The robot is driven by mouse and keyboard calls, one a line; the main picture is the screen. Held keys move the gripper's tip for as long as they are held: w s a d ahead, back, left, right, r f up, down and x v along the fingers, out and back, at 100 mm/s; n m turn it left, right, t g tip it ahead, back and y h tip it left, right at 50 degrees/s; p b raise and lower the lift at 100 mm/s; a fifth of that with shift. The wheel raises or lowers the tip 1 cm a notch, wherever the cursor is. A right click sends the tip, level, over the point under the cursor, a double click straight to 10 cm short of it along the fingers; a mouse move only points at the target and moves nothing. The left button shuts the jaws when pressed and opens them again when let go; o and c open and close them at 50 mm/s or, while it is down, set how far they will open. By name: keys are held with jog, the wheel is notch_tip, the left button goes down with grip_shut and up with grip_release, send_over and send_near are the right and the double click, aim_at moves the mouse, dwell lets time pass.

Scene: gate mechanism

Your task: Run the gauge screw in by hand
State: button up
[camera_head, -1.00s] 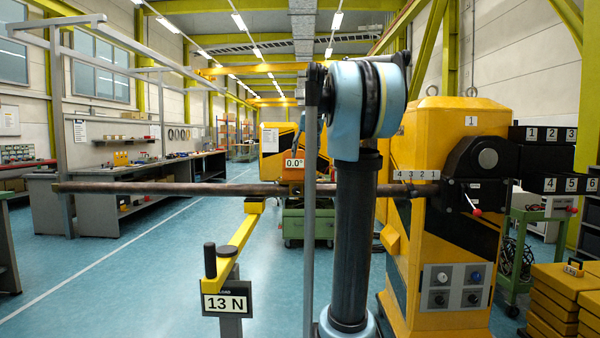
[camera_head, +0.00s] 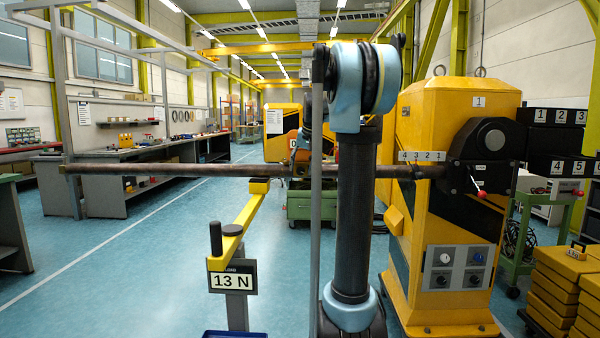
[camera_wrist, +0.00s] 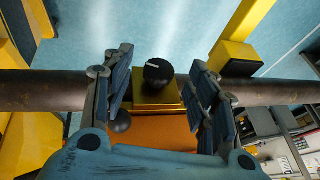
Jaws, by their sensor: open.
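The gauge screw's black knob (camera_wrist: 158,72), with a white mark on top, sits on a brass block (camera_wrist: 158,102) in the wrist view. Below it is an orange body (camera_wrist: 155,132) at the long brown bar (camera_wrist: 45,92). My gripper (camera_wrist: 162,82) is open, one finger on each side of the knob, with gaps between; I cannot tell its height over the knob. A small dark ball (camera_wrist: 121,123) shows by the left finger. In the head view, the orange gauge (camera_head: 293,143) is mostly hidden behind my arm, showing only part of its display; the knob cannot be made out there.
The bar (camera_head: 180,169) runs level into the yellow machine (camera_head: 440,215) at right. A yellow arm (camera_head: 245,215) with a post and 13 N display (camera_head: 232,281) stands before it. Yellow blocks (camera_head: 565,290) are stacked at right.

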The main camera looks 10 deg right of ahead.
jog(key=shift+x, duration=0.95)
